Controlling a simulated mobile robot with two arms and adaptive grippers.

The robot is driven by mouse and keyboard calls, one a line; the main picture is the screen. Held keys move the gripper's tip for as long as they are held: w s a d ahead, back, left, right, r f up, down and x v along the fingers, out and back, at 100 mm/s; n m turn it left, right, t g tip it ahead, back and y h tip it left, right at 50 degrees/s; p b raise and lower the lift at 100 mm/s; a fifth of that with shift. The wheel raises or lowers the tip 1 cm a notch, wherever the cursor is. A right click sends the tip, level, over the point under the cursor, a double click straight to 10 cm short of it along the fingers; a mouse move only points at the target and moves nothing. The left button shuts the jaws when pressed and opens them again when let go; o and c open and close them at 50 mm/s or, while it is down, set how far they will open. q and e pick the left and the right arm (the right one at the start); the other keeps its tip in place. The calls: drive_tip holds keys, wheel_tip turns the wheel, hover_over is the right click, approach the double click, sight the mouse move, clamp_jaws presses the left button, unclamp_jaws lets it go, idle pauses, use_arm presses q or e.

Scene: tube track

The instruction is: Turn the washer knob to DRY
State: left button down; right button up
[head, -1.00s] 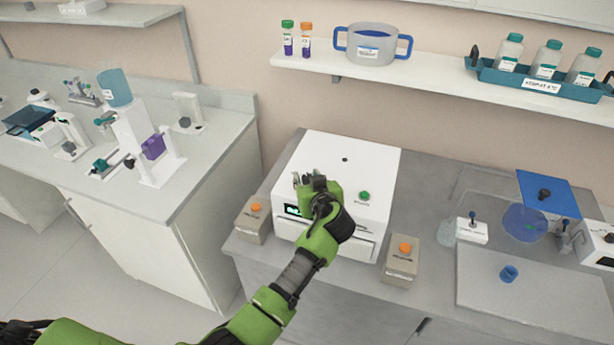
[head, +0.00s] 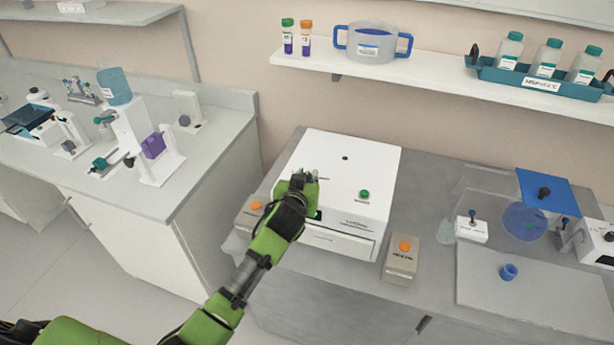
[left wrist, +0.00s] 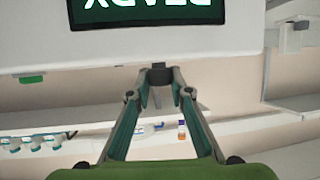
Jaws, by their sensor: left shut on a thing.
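The washer (head: 335,165) is a white box on the grey bench, with a green button on its top right. My left gripper (head: 306,178) is over its left part and hides most of its display. In the left wrist view the two fingers of my left gripper (left wrist: 159,78) close on a small dark knob (left wrist: 158,70) at the washer's edge. The knob's pointer and any DRY mark cannot be made out. My right gripper is not in view.
Tan boxes with orange buttons stand left (head: 249,212) and right (head: 401,260) of the washer. A shelf (head: 425,80) above holds two tubes, a clear pot and a teal bottle tray. A grey mat (head: 530,295) lies at the right. A floor gap separates the left bench.

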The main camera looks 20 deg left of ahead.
use_arm(q)
drive_tip(key=m+h, duration=0.2)
drive_tip(key=h, duration=0.1)
drive_tip(key=shift+w+a+r+m, duration=0.1)
drive_tip(key=shift+a+m, duration=0.2)
drive_tip(key=shift+m, duration=0.1)
drive_tip(key=shift+m+h+b, duration=0.6)
drive_tip(key=shift+h+b, duration=0.1)
drive_tip(key=m+g+h+b, duration=0.1)
drive_tip(key=m+h+b, duration=0.1)
drive_tip(key=b, duration=0.5)
drive_tip(key=m+g+h+b, duration=0.2)
drive_tip(key=m+h+b, duration=0.1)
drive_tip(key=b, duration=0.4)
drive_tip(key=m+g+h+b, duration=0.2)
drive_tip(key=b, duration=0.5)
drive_tip(key=shift+w+d+f+m+h, duration=0.1)
drive_tip(key=shift+f+m+h, duration=0.2)
drive_tip(key=shift+h, duration=0.1)
drive_tip(key=shift+r+m+g+h+b, duration=0.2)
drive_tip(key=shift+m+g+h+b, duration=0.3)
drive_tip(key=shift+m+g+b, duration=0.6)
drive_tip(key=shift+d, duration=0.1)
